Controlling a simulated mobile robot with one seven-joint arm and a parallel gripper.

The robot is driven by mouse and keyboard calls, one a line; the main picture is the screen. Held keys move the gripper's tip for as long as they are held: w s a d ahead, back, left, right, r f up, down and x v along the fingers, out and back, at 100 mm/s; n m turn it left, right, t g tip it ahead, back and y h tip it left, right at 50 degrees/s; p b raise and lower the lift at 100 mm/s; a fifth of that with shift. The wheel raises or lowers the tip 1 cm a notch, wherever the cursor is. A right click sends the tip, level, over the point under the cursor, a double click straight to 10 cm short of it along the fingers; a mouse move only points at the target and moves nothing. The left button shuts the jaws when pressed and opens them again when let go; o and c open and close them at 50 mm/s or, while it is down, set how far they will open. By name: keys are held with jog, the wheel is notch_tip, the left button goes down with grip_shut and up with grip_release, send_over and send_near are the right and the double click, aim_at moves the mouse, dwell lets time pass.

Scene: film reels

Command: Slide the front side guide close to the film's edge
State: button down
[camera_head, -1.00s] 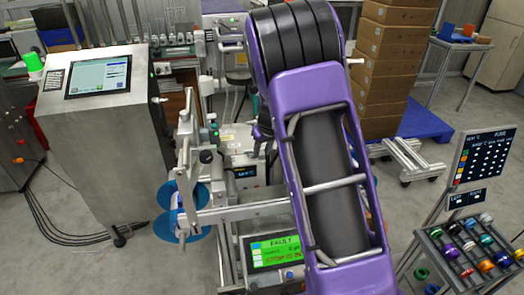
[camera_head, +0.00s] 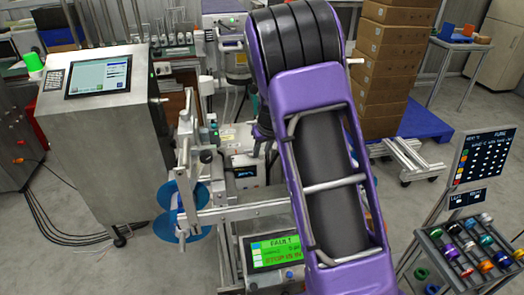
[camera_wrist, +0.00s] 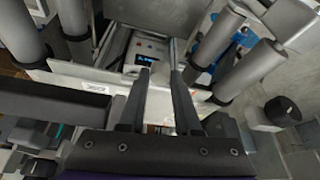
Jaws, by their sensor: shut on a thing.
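In the wrist view my gripper (camera_wrist: 160,78) reaches forward with its two dark fingers a little apart. It is closed on a narrow grey piece (camera_wrist: 160,88) between the fingers, which I take for the front side guide; its outline is hard to make out. A pale flat strip or plate (camera_wrist: 85,76) runs across under the fingers. I cannot tell the film's edge from it, nor the gap to the guide. In the head view my purple arm hides the gripper and guide.
Grey rollers (camera_wrist: 215,38) stand on both sides of the fingers. A black knob (camera_wrist: 283,111) is at right. The head view shows a green FAULT display (camera_head: 275,250), blue reel discs (camera_head: 182,210), a steel cabinet (camera_head: 100,150) and a rack of coloured spools (camera_head: 470,250).

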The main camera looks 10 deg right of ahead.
jog(key=shift+w, duration=0.8)
jog(key=c, duration=0.6)
grip_release()
jog(key=shift+d, duration=0.1)
